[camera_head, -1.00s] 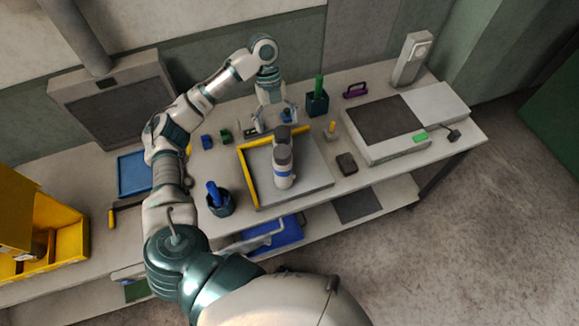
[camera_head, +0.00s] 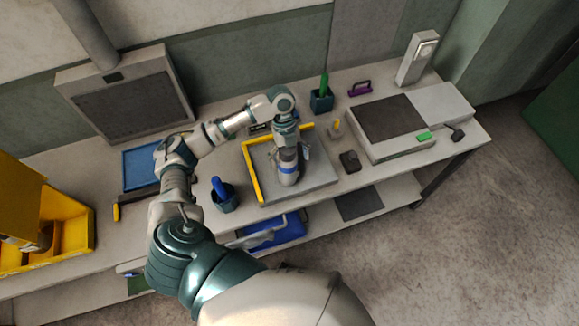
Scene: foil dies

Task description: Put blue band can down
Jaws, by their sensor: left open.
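The blue band can (camera_head: 288,178) stands upright on the grey tray with the yellow edge (camera_head: 252,176). It has a pale body, a blue band around it and a dark upper part. My left gripper (camera_head: 289,150) is open at the can's upper part, coming from behind and above. The wrist and gripper hide the can's top. One finger shows just right of the can; I cannot tell whether it touches. My right gripper is not in view.
A dark cup with a blue handle (camera_head: 223,198) stands left of the tray. A dark block (camera_head: 350,161) and a small yellow-topped piece (camera_head: 336,126) are to its right. A green-handled holder (camera_head: 321,101) stands behind. A flat grey unit (camera_head: 392,122) fills the right bench.

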